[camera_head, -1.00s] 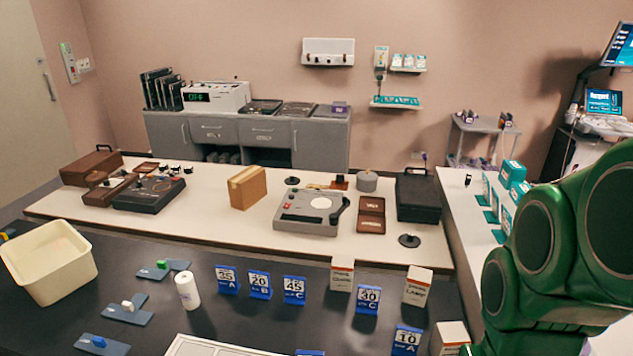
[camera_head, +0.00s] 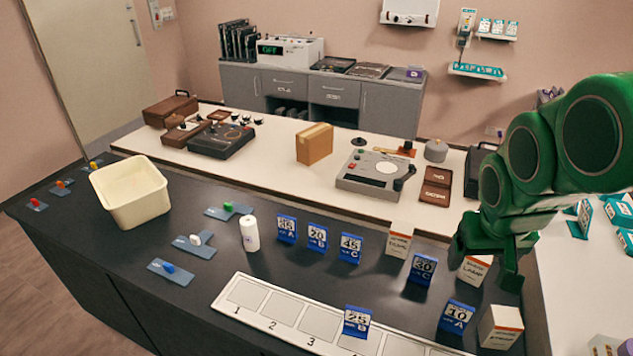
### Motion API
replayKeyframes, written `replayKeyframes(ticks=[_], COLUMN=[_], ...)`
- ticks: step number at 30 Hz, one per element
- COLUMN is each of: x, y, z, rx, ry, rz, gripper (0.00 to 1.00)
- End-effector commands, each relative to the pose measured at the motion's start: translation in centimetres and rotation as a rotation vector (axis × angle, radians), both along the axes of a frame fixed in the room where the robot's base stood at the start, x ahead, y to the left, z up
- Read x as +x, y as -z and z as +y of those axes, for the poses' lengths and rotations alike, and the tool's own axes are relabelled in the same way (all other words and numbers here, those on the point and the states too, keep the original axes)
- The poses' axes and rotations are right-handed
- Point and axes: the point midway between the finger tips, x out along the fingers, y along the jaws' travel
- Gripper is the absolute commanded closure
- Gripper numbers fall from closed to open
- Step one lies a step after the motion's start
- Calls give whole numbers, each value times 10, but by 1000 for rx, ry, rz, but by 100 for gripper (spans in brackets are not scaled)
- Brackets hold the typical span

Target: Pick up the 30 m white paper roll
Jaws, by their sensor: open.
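A white paper roll (camera_head: 250,234) stands upright on the dark counter (camera_head: 205,255), left of the blue number cards. A small mark shows on its side, but I cannot read it. My gripper (camera_head: 486,264), at the end of my green arm, is at the right, over the counter's right part.
A cream bin (camera_head: 131,205) stands left of the roll. Blue number cards (camera_head: 317,237) and small white boxes (camera_head: 398,240) stand to its right. A white numbered tray (camera_head: 233,302) lies in front.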

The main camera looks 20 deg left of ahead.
Motion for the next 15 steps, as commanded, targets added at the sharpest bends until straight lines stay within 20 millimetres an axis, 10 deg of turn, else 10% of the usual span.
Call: replayKeyframes(ticks=[15], x=[144], y=[-4], z=[212], rx=[207], ry=[-383], rz=[-385], gripper=[20])
